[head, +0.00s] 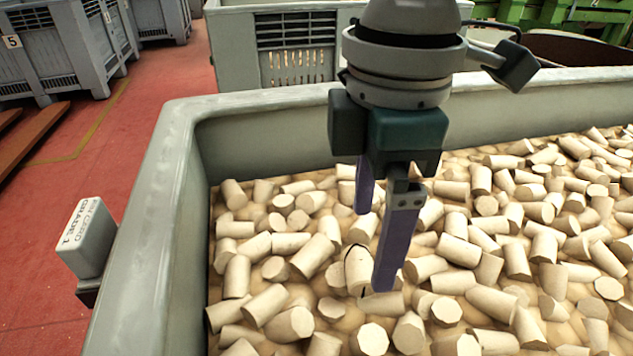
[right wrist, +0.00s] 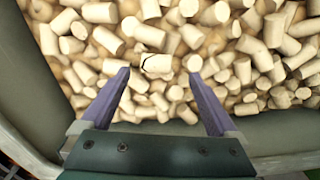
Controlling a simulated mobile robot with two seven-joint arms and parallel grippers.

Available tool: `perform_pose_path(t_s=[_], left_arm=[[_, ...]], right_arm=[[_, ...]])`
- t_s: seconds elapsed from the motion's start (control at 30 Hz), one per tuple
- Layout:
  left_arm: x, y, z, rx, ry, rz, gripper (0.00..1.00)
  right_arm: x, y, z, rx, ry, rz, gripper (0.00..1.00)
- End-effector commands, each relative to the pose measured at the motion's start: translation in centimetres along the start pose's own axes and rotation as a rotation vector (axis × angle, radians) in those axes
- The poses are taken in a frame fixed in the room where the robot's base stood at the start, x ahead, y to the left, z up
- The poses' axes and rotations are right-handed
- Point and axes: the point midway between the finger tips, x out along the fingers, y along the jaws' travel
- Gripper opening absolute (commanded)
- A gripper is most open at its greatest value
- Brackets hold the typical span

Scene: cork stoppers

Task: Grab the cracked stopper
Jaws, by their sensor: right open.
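The cracked stopper (right wrist: 156,64) is a pale cork with a dark, jagged crack, lying among the other stoppers. In the right wrist view it lies between the two fingertips and slightly beyond them. In the head view the cracked stopper (head: 357,268) is partly hidden behind a finger of my right gripper. My right gripper (head: 375,248) points down into the bin, open, with nothing between its purple fingers. The right gripper (right wrist: 159,76) also shows open in the right wrist view. How far the fingertips are above the stopper is hard to tell. My left gripper is not in view.
A grey bin (head: 150,215) with raised walls holds many loose cork stoppers, packed close around the cracked one. A "Grade 1" label block (head: 88,238) is on its left outer side. More grey crates (head: 60,45) stand on the red floor (head: 150,110).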

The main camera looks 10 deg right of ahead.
Motion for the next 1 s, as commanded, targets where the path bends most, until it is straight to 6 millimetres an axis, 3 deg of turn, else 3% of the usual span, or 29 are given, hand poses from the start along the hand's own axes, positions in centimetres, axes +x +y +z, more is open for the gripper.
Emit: perform_pose_path(t_s=[0.4, 0.67, 1.0], left_arm=[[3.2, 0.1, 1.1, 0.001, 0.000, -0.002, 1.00], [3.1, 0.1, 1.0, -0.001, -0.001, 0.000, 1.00], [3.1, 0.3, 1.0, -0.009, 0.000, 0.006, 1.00]], right_arm=[[5.6, 0.5, -0.5, -0.001, 0.000, 0.001, 0.95], [5.7, 0.5, -0.5, -0.001, 0.001, 0.002, 0.95], [5.7, 0.5, -0.5, -0.001, 0.001, 0.002, 0.57]])
